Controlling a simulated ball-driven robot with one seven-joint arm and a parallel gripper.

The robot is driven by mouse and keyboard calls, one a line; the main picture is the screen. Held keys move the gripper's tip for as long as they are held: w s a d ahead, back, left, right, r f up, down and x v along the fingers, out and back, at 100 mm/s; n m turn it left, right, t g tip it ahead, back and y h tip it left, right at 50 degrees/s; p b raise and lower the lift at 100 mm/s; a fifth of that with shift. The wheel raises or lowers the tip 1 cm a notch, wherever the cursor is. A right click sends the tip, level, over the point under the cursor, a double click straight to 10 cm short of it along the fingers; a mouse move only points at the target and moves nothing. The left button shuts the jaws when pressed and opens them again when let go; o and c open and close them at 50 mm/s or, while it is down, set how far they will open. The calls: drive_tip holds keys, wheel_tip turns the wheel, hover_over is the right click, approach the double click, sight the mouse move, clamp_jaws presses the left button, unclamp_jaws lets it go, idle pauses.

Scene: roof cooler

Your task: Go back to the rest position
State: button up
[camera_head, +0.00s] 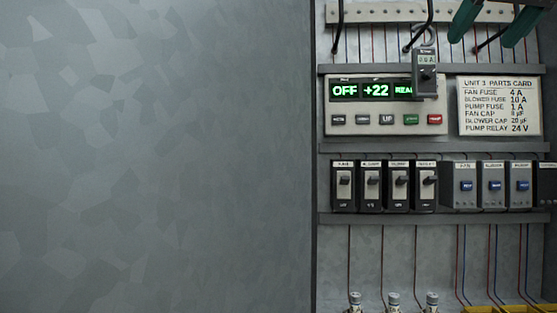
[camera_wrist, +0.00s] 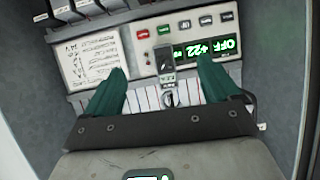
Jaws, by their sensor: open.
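My gripper (camera_head: 493,24) shows at the top right in the head view, only its two green fingers. In the wrist view my gripper (camera_wrist: 162,70) has its fingers wide apart with nothing held between them. A small grey lock-like block (camera_head: 425,74) with a loop on top hangs in front of the control panel (camera_head: 345,120), covering part of its display. In the wrist view the block (camera_wrist: 166,62) shows beyond and between the fingers, apart from them. The panel's green display (camera_head: 375,90) reads OFF, +22 and a partly hidden word.
A white parts card (camera_head: 499,106) is right of the panel. Below are several black switches (camera_head: 385,186) and grey modules with blue buttons (camera_head: 490,186). Dark cables hang at the top. A large grey metal surface (camera_head: 150,160) fills the left. Metal-topped fittings (camera_head: 393,302) stand at the bottom.

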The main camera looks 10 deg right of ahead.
drive_tip(key=w+f+g+y, duration=0.1)
drive_tip(key=w+f, duration=0.5)
drive_tip(key=f, duration=0.7)
drive_tip(key=w+f+g+y, duration=0.15)
drive_tip(key=w+f, duration=0.35)
drive_tip(key=f, duration=0.8)
drive_tip(key=a+f+g+y, duration=0.1)
drive_tip(key=a+f, duration=0.2)
drive_tip(key=f, duration=1.1)
drive_tip(key=a+f+g+y, duration=0.1)
drive_tip(key=a+f, duration=0.1)
drive_tip(key=f, duration=1.3)
drive_tip(key=s+a+f+n+g, duration=0.1)
drive_tip(key=s+a+f+g, duration=0.15)
drive_tip(key=s+f, duration=0.75)
drive_tip(key=s+a+f+g, duration=0.1)
drive_tip(key=s+a+f, duration=0.35)
drive_tip(key=f, duration=0.85)
drive_tip(key=s+f+g, duration=0.1)
drive_tip(key=s+f, duration=0.2)
drive_tip(key=s, duration=0.5)
drive_tip(key=s+f+n+g+h, duration=0.1)
drive_tip(key=s+f, duration=0.3)
drive_tip(key=s, duration=0.5)
drive_tip(key=s+f+g+h, duration=0.1)
drive_tip(key=s+f, duration=0.3)
drive_tip(key=s, duration=0.5)
drive_tip(key=shift+a+f+g, duration=0.15)
drive_tip(key=shift+f+g, duration=0.05)
drive_tip(key=shift+g, duration=0.2)
